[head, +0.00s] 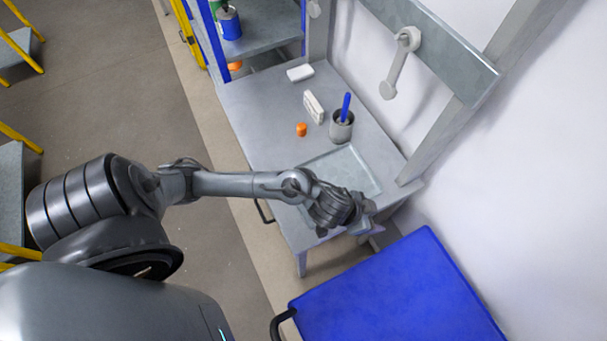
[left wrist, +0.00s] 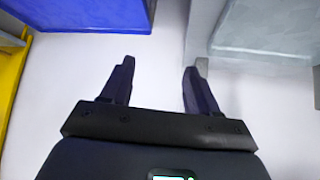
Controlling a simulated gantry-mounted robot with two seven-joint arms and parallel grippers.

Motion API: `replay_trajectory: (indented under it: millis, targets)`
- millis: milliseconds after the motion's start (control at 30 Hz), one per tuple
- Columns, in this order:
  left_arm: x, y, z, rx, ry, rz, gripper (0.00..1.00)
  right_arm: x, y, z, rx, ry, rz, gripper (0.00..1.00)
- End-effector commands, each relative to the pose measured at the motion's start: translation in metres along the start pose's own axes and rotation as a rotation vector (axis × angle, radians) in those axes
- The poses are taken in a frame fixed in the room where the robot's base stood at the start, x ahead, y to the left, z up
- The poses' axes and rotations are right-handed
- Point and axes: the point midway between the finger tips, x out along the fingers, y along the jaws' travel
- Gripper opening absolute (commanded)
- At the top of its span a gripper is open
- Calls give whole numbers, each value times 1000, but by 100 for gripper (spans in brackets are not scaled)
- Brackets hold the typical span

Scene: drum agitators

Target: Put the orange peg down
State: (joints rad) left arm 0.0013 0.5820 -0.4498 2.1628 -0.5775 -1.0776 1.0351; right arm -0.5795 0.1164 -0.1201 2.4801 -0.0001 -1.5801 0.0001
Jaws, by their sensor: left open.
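The orange peg (head: 301,129) stands on the grey table (head: 262,125), left of a grey cup (head: 341,128) that holds a blue stick (head: 346,106). My left gripper (head: 368,214) is over the near right part of the table, by its edge and well apart from the peg. In the left wrist view the same gripper (left wrist: 157,66) has its two fingers spread with nothing between them. The peg does not show in that view. My right gripper is in neither view.
A shallow tray (head: 318,161) lies on the table, partly hidden by my left arm. A white block (head: 314,107) and a flat white piece (head: 300,73) lie farther back. A blue-topped surface (head: 395,295) stands at front right. A wall bounds the right side.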

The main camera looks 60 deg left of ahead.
Motion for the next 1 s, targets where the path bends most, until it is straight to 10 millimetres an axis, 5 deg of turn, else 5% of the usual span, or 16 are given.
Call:
replay_trajectory:
  millis: [67,500,1000]
  targets:
    - [-18,9,16,-24,-26,-35,60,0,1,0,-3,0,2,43]
    - [-101,-21,127,-102,-384,-120,65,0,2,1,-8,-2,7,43]
    - [-108,-22,136,-101,-416,-114,65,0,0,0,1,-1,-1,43]
